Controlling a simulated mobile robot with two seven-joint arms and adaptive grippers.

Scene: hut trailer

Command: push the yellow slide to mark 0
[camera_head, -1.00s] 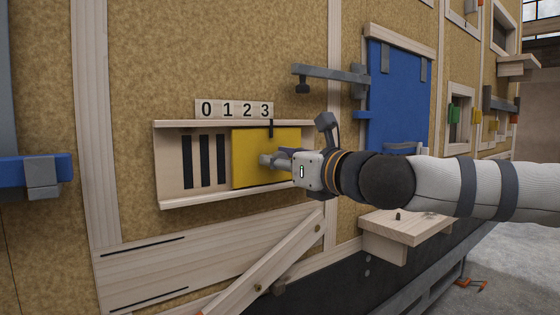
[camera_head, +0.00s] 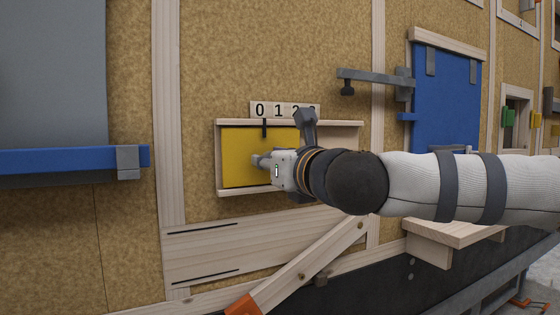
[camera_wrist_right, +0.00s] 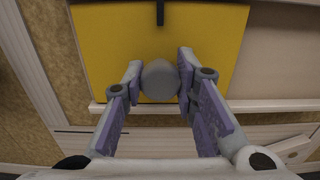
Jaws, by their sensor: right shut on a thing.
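The yellow slide (camera_head: 240,142) sits at the left end of its wooden frame (camera_head: 340,133) on the wall. Its black pointer (camera_head: 264,127) is just under mark 0 on the number strip (camera_head: 286,110), perhaps slightly right of the digit's middle. My right gripper (camera_head: 264,161) is at the slide's grey round knob. In the right wrist view the knob (camera_wrist_right: 160,80) is between the two fingers (camera_wrist_right: 158,78) of my right gripper, which is shut on it. The yellow slide (camera_wrist_right: 110,45) fills the upper part there. Mark 3 is partly hidden by my gripper. My left gripper is out of view.
A blue ledge with a grey bracket (camera_head: 128,162) is at left. A grey latch arm (camera_head: 372,77) and a blue door (camera_head: 445,95) are to the right. A diagonal wooden bar (camera_head: 312,262) lies below, and a wooden shelf (camera_head: 440,235) is at lower right.

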